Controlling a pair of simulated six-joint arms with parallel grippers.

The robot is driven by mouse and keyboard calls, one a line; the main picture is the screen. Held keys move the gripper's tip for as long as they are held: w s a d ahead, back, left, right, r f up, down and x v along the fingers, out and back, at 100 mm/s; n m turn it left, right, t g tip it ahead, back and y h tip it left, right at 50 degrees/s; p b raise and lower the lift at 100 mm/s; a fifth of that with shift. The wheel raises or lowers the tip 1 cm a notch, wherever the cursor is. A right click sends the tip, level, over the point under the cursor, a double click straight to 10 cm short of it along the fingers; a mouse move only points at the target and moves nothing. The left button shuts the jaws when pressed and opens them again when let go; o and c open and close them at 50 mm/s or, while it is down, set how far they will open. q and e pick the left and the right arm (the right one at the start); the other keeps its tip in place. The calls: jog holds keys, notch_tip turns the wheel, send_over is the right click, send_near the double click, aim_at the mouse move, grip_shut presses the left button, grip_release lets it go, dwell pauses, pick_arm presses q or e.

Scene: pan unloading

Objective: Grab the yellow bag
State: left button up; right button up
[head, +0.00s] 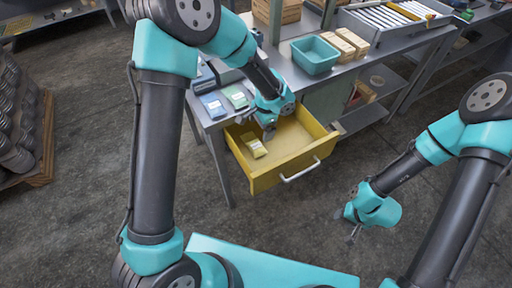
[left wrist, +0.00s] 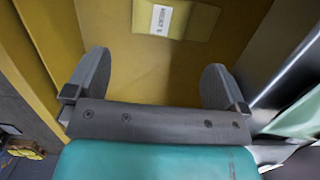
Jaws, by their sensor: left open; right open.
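The yellow bag (head: 255,148) with a white label lies in the open yellow drawer (head: 292,162), toward its left side. In the left wrist view the bag (left wrist: 197,20) shows at the top, beyond my fingertips, with its label legible only in part. My left gripper (head: 268,132) is over the drawer, close to the bag in the head view. In the left wrist view the two fingers of the left gripper (left wrist: 157,82) are spread with nothing between them. My right gripper (head: 347,226) is open and empty, over the floor to the right of the drawer.
A blue packet (head: 213,105) and a green packet (head: 236,96) lie on the metal table above the drawer. A teal bin (head: 314,55) and pale boxes (head: 345,42) stand further right. The drawer walls and table edge are close around my left gripper.

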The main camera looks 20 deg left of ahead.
pick_arm(q)
send_over(256, 146)
jog(key=shift+w+d+f, duration=0.15)
jog(key=shift+f, duration=0.75)
jog(key=shift+w+d+f, duration=0.1)
jog(key=shift+f, duration=0.8)
jog(key=shift+w+d+f, duration=0.15)
jog(key=shift+f, duration=0.75)
jog(key=shift+s+a+f, duration=0.15)
jog(key=shift+f, duration=1.15)
jog(key=shift+s+a+f, duration=0.1)
jog(key=shift+a+f, duration=0.05)
jog(key=shift+f, duration=1.1)
jog(key=shift+c, duration=0.4)
jog(key=c, duration=0.8)
jog(key=shift+c, duration=0.2)
jog(key=shift+r, duration=0.1)
